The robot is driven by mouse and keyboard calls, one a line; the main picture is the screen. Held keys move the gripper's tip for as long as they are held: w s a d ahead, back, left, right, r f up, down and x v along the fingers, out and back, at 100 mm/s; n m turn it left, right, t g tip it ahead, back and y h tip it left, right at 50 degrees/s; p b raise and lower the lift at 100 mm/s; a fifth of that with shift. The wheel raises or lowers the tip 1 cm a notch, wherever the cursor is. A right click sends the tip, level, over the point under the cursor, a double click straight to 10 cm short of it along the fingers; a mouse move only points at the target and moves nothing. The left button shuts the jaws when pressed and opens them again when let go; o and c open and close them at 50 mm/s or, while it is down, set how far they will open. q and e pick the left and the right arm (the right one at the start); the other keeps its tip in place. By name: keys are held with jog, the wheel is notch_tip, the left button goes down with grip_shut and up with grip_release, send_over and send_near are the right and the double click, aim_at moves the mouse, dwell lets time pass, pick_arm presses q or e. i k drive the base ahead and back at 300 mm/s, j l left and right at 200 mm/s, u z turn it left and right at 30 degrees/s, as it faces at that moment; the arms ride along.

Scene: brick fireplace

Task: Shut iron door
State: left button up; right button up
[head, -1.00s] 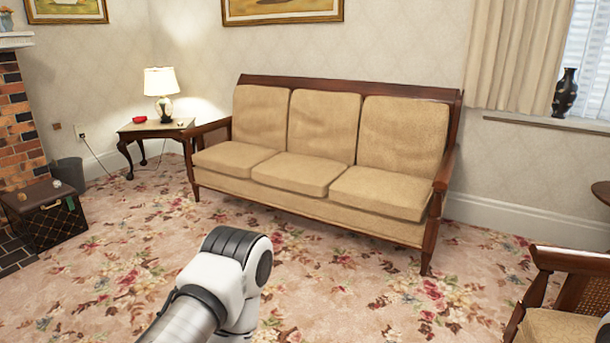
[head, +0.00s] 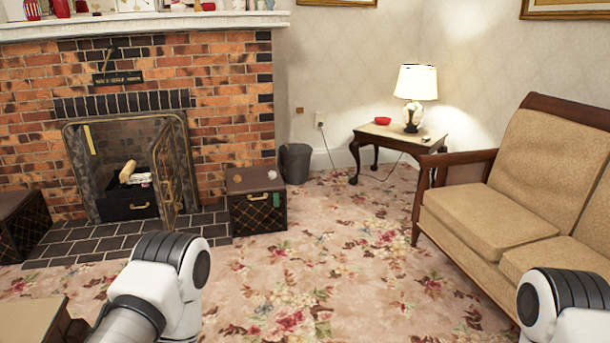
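The iron door (head: 168,180) is a framed mesh panel at the right side of the fireplace opening. It stands swung open, out over the dark hearth tiles. The opening's metal frame (head: 68,165) surrounds a black grate box (head: 130,203) with a light log (head: 127,170) on it. A link of my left arm shows at the lower left and a link of my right arm at the lower right. Both are well short of the door. Neither gripper is in view.
A dark trunk (head: 256,212) stands right of the hearth, close to the door. Another dark trunk (head: 22,225) is at the far left. A grey bin (head: 295,163), a side table (head: 385,137) and a sofa (head: 490,205) line the right. The floral carpet (head: 330,260) is clear in the middle.

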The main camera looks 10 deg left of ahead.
aim_at(169, 165)
jog(key=i+j+u, duration=0.15)
jog(key=i+u, duration=0.3)
jog(key=i+l+u, duration=0.1)
jog(key=i+u, duration=0.35)
jog(key=i, duration=0.15)
jog(key=i+l+u, duration=0.25)
jog(key=i+u, duration=0.15)
jog(key=i, duration=0.15)
